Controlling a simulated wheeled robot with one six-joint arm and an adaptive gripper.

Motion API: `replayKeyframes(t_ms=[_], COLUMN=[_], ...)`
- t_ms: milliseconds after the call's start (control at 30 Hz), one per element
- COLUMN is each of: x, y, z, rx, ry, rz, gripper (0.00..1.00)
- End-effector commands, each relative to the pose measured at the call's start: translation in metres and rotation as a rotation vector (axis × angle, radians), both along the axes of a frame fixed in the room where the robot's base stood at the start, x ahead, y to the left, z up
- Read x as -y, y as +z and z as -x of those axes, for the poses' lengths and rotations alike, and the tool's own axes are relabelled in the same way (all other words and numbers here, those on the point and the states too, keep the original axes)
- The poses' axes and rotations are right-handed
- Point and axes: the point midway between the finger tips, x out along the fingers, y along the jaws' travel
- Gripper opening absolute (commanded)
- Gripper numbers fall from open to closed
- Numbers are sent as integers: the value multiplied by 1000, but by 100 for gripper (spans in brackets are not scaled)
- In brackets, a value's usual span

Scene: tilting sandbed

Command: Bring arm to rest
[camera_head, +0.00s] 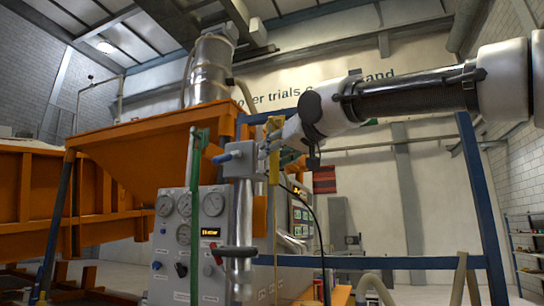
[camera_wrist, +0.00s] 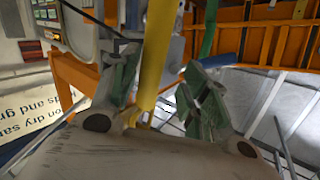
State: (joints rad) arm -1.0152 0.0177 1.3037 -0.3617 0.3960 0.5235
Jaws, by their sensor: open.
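My gripper (camera_head: 283,146) is at the end of my white arm, which reaches in from the right in the head view. It is beside a yellow upright bar (camera_head: 274,150), near a grey box with a blue knob (camera_head: 240,160). In the wrist view my gripper (camera_wrist: 160,82) has its greenish fingers spread, with the yellow bar (camera_wrist: 157,50) between them in the picture. I cannot tell whether the bar touches a finger or the palm.
An orange hopper frame (camera_head: 150,150) and a gauge panel (camera_head: 178,235) stand at the left. A green post (camera_head: 195,200) is left of the grey box. A blue frame (camera_head: 480,200) rises under my arm. A shelf (camera_head: 525,245) is at the far right.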

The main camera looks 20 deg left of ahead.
Motion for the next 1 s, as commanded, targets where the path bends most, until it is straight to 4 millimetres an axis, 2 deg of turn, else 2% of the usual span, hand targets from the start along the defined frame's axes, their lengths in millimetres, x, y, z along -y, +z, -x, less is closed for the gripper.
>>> replayKeyframes(t_ms=[200, 400, 600, 833, 900, 967, 1000], x=[40, 65, 74, 75, 77, 76, 75], y=[7, 11, 12, 11, 0, -29, -53], z=[33, 55, 62, 61, 60, 57, 56], rx=[2, 1, 1, 13, 27, 10, -10], ry=[0, 1, 0, 0, -2, 0, 4], rz=[-2, -1, -1, 13, 79, 155, 213], gripper=[46, 46, 46, 46, 46, 46, 46])
